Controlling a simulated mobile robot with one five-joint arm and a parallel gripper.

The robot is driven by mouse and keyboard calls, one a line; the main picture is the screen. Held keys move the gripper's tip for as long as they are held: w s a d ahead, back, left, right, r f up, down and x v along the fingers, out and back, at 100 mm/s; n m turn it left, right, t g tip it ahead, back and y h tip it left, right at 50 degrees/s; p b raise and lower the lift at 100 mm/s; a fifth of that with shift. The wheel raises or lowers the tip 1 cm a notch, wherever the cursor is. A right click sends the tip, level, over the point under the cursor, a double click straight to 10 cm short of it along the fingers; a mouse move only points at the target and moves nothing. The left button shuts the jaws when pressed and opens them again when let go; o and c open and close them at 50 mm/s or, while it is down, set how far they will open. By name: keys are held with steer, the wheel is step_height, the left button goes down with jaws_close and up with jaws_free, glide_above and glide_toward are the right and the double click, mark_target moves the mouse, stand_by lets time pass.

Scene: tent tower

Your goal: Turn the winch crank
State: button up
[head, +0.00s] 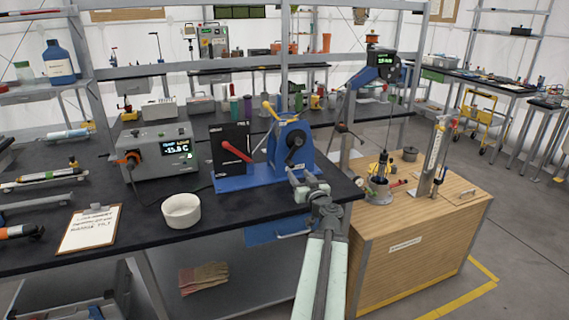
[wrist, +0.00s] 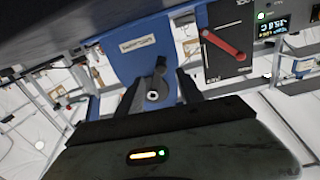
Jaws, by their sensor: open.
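The winch (head: 285,150) is a blue A-shaped frame on a blue base at the edge of the black bench. My gripper (head: 303,182) is in front of the winch, low and near the bench edge. In the wrist view, my open fingers (wrist: 160,92) frame a dark crank part with a pale hub end (wrist: 153,95) against the blue frame. I cannot tell whether they touch it.
A black panel with a red lever (head: 236,152) stands left of the winch. A white bowl (head: 181,211), a clipboard (head: 90,229) and a grey display box (head: 160,155) are on the bench. A wooden cabinet (head: 400,260) stands to the right.

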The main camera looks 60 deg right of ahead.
mark_target(293, 167)
steer(key=shift+w, duration=0.25)
steer(key=x, duration=0.7)
steer(key=shift+w+d, duration=0.2)
steer(key=shift+d, duration=0.05)
steer(key=shift+s, duration=0.1)
steer(key=c, duration=0.9)
steer(key=shift+a, duration=0.1)
jaws_close()
